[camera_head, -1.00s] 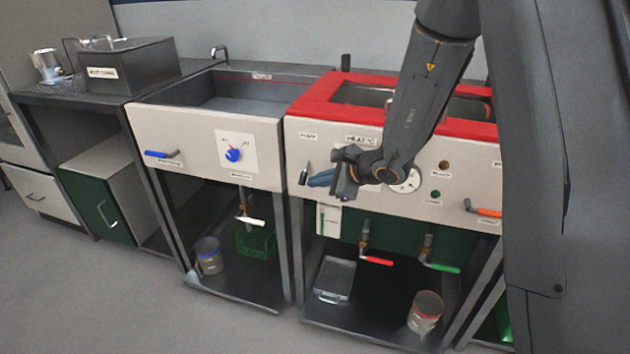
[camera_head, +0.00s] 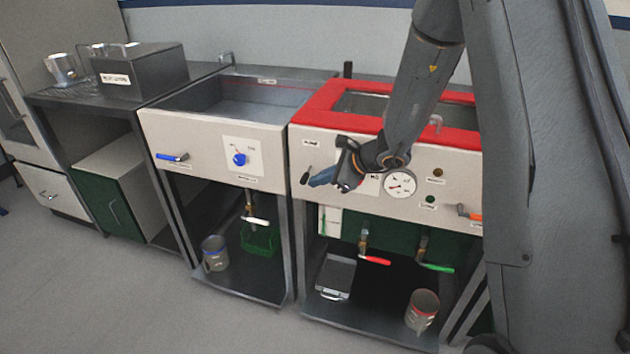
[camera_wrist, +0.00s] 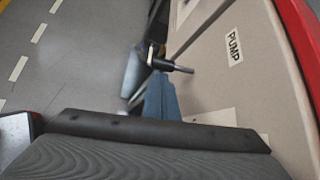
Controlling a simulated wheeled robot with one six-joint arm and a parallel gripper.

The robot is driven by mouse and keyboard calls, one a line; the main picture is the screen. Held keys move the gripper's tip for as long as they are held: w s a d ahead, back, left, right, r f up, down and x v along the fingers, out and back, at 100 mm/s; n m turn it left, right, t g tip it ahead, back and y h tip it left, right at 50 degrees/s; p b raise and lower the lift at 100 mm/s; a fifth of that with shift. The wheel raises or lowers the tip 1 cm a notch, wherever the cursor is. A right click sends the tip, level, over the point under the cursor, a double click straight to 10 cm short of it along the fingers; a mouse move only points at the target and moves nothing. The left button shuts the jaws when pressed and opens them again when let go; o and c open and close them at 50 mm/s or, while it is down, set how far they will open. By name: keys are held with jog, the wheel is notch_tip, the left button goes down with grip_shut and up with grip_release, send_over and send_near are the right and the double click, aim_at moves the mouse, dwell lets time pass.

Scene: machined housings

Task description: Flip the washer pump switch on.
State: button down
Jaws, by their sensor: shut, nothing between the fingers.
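The pump switch (camera_head: 305,176) is a small dark lever on the beige front panel of the red-rimmed sink unit, below and left of the PUMP label (camera_head: 311,143). Its stem hangs down and out to the left. In the wrist view the lever (camera_wrist: 178,68) is black with a paler tip, close to the PUMP label (camera_wrist: 233,46). My gripper (camera_head: 318,179) has its blue fingers shut and empty, just right of the lever. In the wrist view the fingertips (camera_wrist: 159,84) lie right beside the lever; I cannot tell whether they touch.
A round gauge (camera_head: 400,184) and an orange-handled lever (camera_head: 470,214) are on the same panel. Red (camera_head: 375,260) and green (camera_head: 437,267) valve handles sit below. The neighbouring sink has a blue knob (camera_head: 239,160). The floor at left is clear.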

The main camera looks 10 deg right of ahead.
jog(key=shift+w+d+r+b, duration=0.15)
jog(key=shift+r+b, duration=0.1)
jog(key=shift+r, duration=0.4)
jog(key=shift+w+a+r+b, duration=0.15)
jog(key=shift+r+b, duration=0.1)
jog(key=shift+r, duration=0.4)
jog(key=shift+d+r, duration=0.1)
jog(key=shift+r, duration=0.1)
jog(key=shift+r+p, duration=0.5)
jog(key=shift+r, duration=0.3)
send_near(308, 174)
jog(key=v, duration=0.3)
jog(key=shift+w+r, duration=0.1)
jog(key=shift+r, duration=0.25)
